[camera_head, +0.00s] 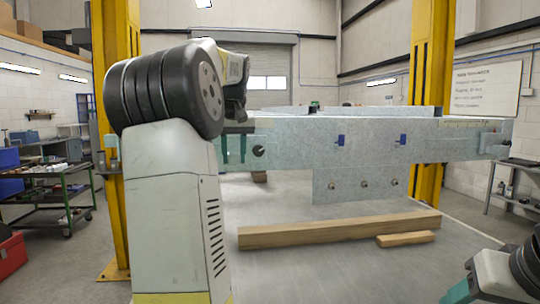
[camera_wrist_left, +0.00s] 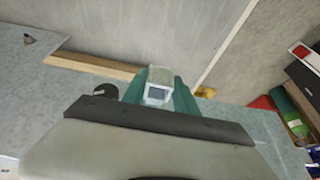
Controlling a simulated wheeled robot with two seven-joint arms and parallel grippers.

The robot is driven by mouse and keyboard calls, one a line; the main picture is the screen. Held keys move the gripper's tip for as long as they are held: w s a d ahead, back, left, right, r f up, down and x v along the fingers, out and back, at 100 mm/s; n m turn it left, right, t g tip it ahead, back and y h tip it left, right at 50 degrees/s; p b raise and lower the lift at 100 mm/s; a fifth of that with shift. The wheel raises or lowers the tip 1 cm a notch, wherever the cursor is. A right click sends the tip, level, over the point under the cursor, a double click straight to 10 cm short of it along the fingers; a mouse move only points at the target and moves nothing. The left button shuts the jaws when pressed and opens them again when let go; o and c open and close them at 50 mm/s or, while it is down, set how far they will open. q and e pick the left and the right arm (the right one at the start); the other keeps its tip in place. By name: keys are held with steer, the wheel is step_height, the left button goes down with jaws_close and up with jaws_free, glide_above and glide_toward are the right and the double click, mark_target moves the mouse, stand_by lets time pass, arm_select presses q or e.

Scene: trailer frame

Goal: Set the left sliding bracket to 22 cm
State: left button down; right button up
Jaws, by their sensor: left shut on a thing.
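The galvanised trailer frame (camera_head: 300,140) crosses the head view. My left gripper (camera_head: 234,148) is at its left end, fingers pointing down, partly behind my own arm. In the left wrist view its green fingers (camera_wrist_left: 160,84) are shut around a small pale square-ended piece (camera_wrist_left: 157,93), which looks like part of the left sliding bracket. A black knob (camera_head: 259,151) sits just right of the fingers; it also shows in the left wrist view (camera_wrist_left: 134,92). The left scale is not readable. My right gripper (camera_head: 462,291) is only partly in view at the lower right.
Yellow posts (camera_head: 432,80) stand behind the frame. A bracket with a knob (camera_head: 495,142) is at the frame's right end. Wooden beams (camera_head: 340,229) lie on the floor below. A green trolley (camera_head: 50,190) stands at left.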

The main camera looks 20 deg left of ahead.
arm_select(q)
steer(key=s+a, duration=0.7)
steer(key=a, duration=0.5)
steer(key=shift+s, duration=0.25)
steer(key=shift+a, duration=0.1)
steer(key=c, duration=1.2)
jaws_free()
steer(key=shift+o, duration=0.2)
steer(key=v, duration=0.8)
